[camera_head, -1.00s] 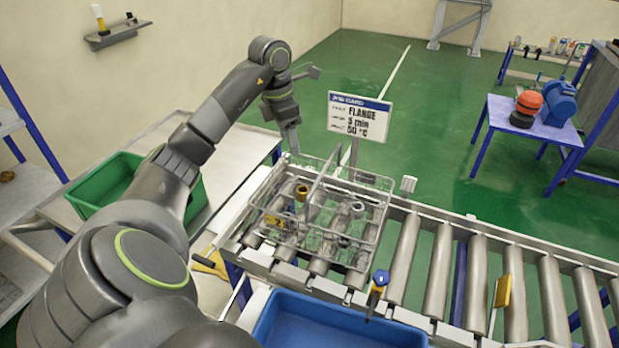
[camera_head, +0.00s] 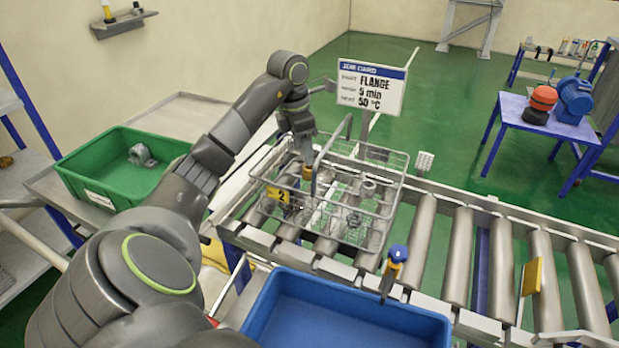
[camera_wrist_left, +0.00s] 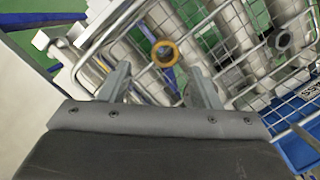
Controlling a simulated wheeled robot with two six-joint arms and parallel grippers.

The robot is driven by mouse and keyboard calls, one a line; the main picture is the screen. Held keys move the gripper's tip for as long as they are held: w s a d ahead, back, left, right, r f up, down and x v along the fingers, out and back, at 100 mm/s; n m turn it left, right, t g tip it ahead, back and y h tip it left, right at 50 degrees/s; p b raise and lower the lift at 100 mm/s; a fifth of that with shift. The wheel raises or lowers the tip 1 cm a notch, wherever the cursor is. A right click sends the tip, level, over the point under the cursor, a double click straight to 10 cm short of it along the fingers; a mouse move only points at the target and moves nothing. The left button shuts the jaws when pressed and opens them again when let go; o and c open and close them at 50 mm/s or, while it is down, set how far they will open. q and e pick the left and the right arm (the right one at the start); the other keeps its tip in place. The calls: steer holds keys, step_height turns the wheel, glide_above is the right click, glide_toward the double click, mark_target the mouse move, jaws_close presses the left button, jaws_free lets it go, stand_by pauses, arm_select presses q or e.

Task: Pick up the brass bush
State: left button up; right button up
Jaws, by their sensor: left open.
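The brass bush (camera_head: 307,172) is a small golden ring in the left part of a wire basket (camera_head: 398,180) on the roller conveyor. In the left wrist view the bush (camera_wrist_left: 165,53) shows its round opening, just ahead of and between the two fingers. My left gripper (camera_head: 304,150) points down just above the bush in the head view. Its fingers (camera_wrist_left: 160,78) are apart and nothing is held between them. Whether a finger touches the bush cannot be told. The fingers hide part of the bush in the head view. My right gripper is not in view.
The basket's raised handle (camera_head: 318,165) stands just right of the bush. Grey rings and other metal parts lie in the basket. A sign (camera_head: 371,88) stands behind it. A blue bin (camera_head: 350,312) is in front, and a green crate (camera_head: 95,180) with a grey part is at left.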

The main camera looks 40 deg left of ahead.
mark_target(309, 172)
arm_select(q)
steer(key=f, duration=0.1)
steer(key=f+p, duration=0.1)
steer(key=d+f+p, duration=0.1)
steer(key=f, duration=0.1)
steer(key=shift+w, duration=0.3)
steer(key=shift+w+f, duration=0.1)
steer(key=shift+f, duration=0.35)
steer(key=c, duration=1.1)
steer(key=shift+c, duration=0.2)
steer(key=shift+r, duration=0.15)
